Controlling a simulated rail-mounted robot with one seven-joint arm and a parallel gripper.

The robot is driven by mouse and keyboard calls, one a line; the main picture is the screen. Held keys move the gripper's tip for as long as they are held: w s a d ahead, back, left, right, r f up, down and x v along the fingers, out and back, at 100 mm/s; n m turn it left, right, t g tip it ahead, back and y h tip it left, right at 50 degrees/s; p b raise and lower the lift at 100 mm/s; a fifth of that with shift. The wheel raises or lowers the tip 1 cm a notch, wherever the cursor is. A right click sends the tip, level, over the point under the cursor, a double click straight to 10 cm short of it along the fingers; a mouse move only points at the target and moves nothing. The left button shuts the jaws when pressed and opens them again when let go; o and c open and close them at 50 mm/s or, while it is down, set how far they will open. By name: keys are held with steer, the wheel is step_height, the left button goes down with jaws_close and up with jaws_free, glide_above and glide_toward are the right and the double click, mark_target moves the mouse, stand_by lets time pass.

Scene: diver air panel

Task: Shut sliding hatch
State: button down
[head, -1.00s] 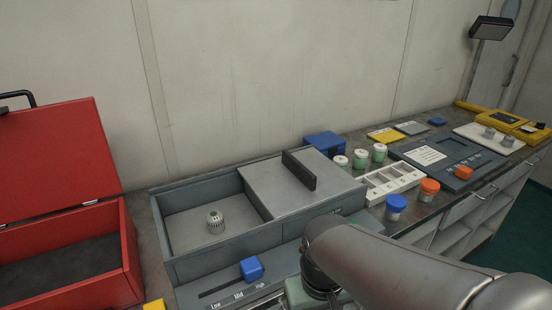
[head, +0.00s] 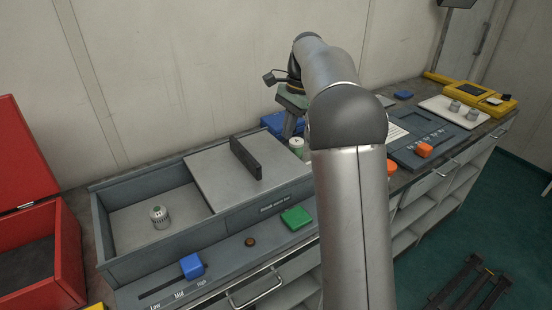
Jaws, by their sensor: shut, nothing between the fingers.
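The sliding hatch (head: 212,172) is a flat light-grey panel with a dark upright bar handle (head: 246,158). It covers the right part of a grey box (head: 150,256). The left part of the box is open, and a small ribbed knob (head: 159,216) shows inside. My gripper (head: 287,132) is beyond the right end of the hatch, to the right of the handle and apart from it. Its fingers point down and are shut and empty. My arm hides part of the counter behind it.
A red open case (head: 40,255) stands left of the box. A blue slider knob (head: 191,266) and green button (head: 296,217) are on the front panel. A blue block (head: 272,122) and a white-capped jar (head: 297,145) are close to my gripper. Clear wall rises behind.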

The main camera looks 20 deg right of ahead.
mark_target(245, 159)
steer(key=x, duration=1)
steer(key=shift+s+a+p, duration=0.1)
steer(key=shift+a+p, duration=0.1)
steer(key=shift+p, duration=0.15)
steer(key=a, duration=0.2)
steer(key=shift+s+a+r+p, duration=0.2)
steer(key=shift+s+a+p, duration=0.1)
steer(key=shift+s+p, duration=0.1)
steer(key=shift+s+a+f, duration=0.1)
steer(key=shift+s+a, duration=0.05)
steer(key=shift+a, duration=0.4)
